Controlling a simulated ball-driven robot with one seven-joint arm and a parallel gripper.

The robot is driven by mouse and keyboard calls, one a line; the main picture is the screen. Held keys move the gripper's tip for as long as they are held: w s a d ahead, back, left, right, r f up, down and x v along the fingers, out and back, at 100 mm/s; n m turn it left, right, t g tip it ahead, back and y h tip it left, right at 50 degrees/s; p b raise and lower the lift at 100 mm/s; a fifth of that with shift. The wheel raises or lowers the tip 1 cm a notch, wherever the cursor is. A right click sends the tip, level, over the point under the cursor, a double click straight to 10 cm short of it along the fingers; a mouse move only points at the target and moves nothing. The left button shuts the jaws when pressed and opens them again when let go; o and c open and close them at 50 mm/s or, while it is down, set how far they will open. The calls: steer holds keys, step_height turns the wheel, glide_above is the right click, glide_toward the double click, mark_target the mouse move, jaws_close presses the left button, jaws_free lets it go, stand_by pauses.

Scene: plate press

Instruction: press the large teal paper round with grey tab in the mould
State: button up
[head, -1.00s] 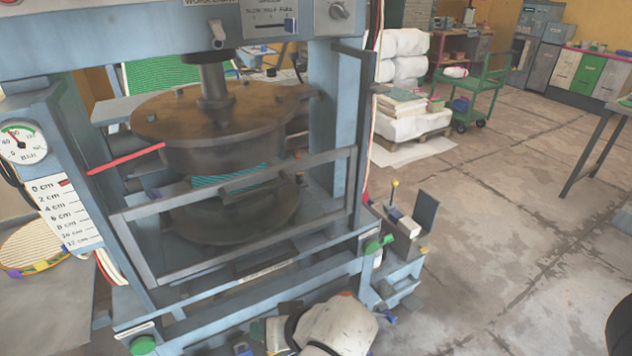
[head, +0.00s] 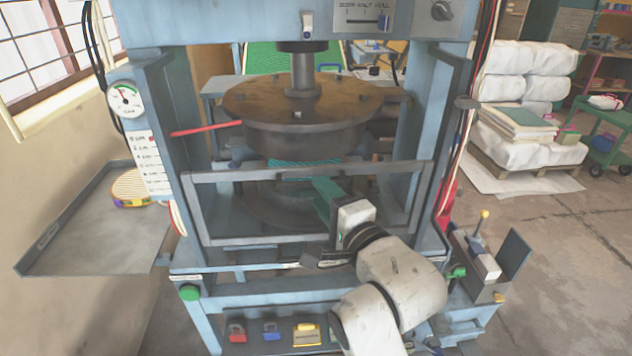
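Teal ridged material, which looks like the large teal paper round (head: 292,170), shows as a thin band in the gap under the dark upper plate (head: 295,110) of the press. Its edges and any grey tab are hidden. The lower part of the mould (head: 270,205) is dark and round, seen through the grey guard frame (head: 230,177). My gripper (head: 326,192) is at the guard frame, just below and right of the teal band. A teal strip lies at its tip; I cannot tell whether this is a finger or something held.
A red lever (head: 207,128) sticks out left of the upper plate. A gauge (head: 125,99) and a centimetre scale (head: 149,163) are on the left post. Coloured padlocks (head: 271,331) lie below. A yellow-knobbed lever (head: 484,214) stands right.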

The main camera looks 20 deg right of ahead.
steer(key=w, duration=0.4)
steer(key=shift+w+a, duration=0.25)
steer(key=shift+w, duration=0.15)
jaws_close()
